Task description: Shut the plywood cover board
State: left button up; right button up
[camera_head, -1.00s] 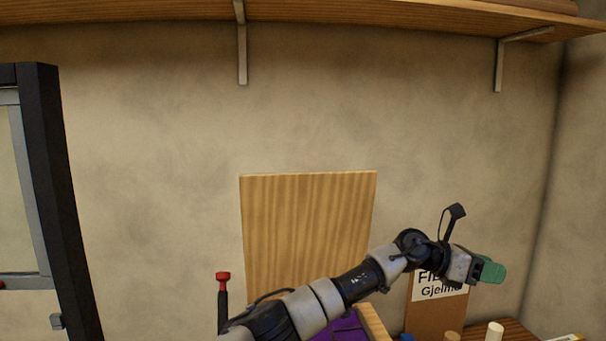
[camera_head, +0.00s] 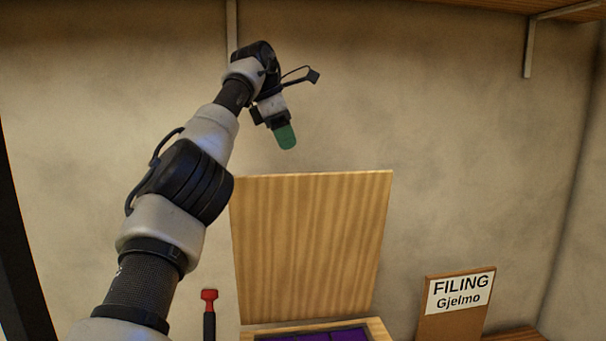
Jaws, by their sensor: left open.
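The plywood cover board (camera_head: 310,245) stands raised, nearly upright, at the back of a shallow wooden box (camera_head: 378,331) with a purple inside. My left arm reaches up from the lower left. My left gripper (camera_head: 287,138) is above the board's top edge, pointing down, and looks apart from the board. It is open and holds nothing that I can see; its green fingers overlap in this view. My right gripper is out of view. Most of the box lies below the picture's lower edge.
A red-topped tool with a dark handle (camera_head: 209,312) stands left of the board. A brown board with a "FILING Gjelmo" label (camera_head: 460,291) stands at the right. A wooden shelf (camera_head: 540,7) with a bracket is on the wall above. The wall area right of the cover board is clear.

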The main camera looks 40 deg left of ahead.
aim_at(303, 174)
pick_arm(q)
jog(key=shift+d+f, duration=0.35)
jog(key=shift+d, duration=0.05)
jog(key=x, duration=0.7)
jog(key=shift+d+f, duration=0.35)
jog(key=shift+f, duration=0.05)
jog(key=shift+d+f, duration=0.15)
jog(key=shift+f, duration=0.2)
jog(key=shift+d, duration=0.15)
jog(key=shift+s+d+r, duration=0.1)
jog(key=shift+s+r, duration=0.05)
jog(key=shift+s, duration=0.05)
jog(key=shift+w, duration=0.1)
jog(key=shift+c, duration=2.2)
grip_shut()
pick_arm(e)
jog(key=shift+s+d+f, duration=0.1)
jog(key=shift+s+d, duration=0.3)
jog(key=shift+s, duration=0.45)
